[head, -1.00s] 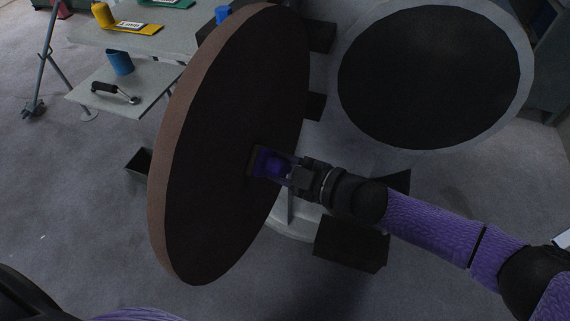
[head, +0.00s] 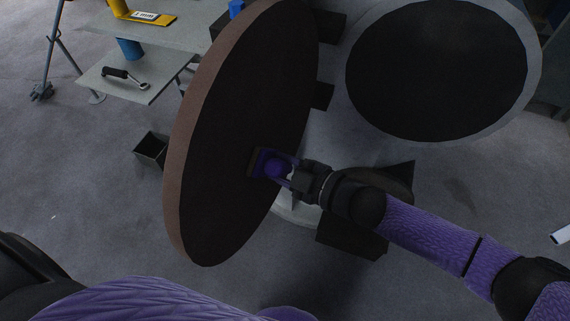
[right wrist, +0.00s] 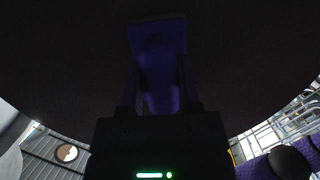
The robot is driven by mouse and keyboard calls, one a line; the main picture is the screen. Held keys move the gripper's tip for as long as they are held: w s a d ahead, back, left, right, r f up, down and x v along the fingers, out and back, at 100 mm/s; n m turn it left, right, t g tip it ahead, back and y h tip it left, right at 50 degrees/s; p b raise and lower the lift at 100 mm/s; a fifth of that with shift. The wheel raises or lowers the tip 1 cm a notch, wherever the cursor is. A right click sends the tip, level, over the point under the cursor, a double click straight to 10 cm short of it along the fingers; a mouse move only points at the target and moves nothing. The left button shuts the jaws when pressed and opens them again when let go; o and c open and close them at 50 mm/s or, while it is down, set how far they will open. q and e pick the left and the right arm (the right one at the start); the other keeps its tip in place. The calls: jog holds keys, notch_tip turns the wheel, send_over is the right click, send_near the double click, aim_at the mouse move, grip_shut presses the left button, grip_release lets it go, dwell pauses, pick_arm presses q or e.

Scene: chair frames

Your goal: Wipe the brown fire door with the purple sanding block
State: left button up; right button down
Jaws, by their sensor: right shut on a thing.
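The brown fire door (head: 225,130) is a large round, dark brown slab with a lighter brown rim, standing tilted left of centre in the head view. My right gripper (head: 280,169) is shut on the purple sanding block (head: 271,161). The block's dark pad is at the door's near face, right of its middle, and seems to touch it; the contact line is too dark to be sure. In the right wrist view the purple block (right wrist: 158,65) lies between the fingers, with the dark door face (right wrist: 60,60) filling the space beyond. My left gripper is not in view.
A second round dark panel with a grey rim (head: 528,60) stands at the right. A grey table shelf (head: 150,90) with a black-handled tool (head: 125,77) is at the upper left. A dark open box (head: 151,148) lies on the floor behind the door.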

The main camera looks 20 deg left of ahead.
aim_at(281, 178)
jog(key=shift+s+a+r, duration=0.1)
jog(key=shift+s+a, duration=0.05)
jog(key=shift+s, duration=0.05)
jog(key=shift+s+a+r+p, duration=0.1)
jog(key=shift+s+r+p, duration=0.05)
jog(key=shift+s+p, duration=0.5)
jog(key=shift+s, duration=0.65)
jog(key=shift+p, duration=0.3)
jog(key=shift+r+p, duration=0.8)
jog(key=shift+p, duration=0.1)
jog(key=shift+f, duration=0.1)
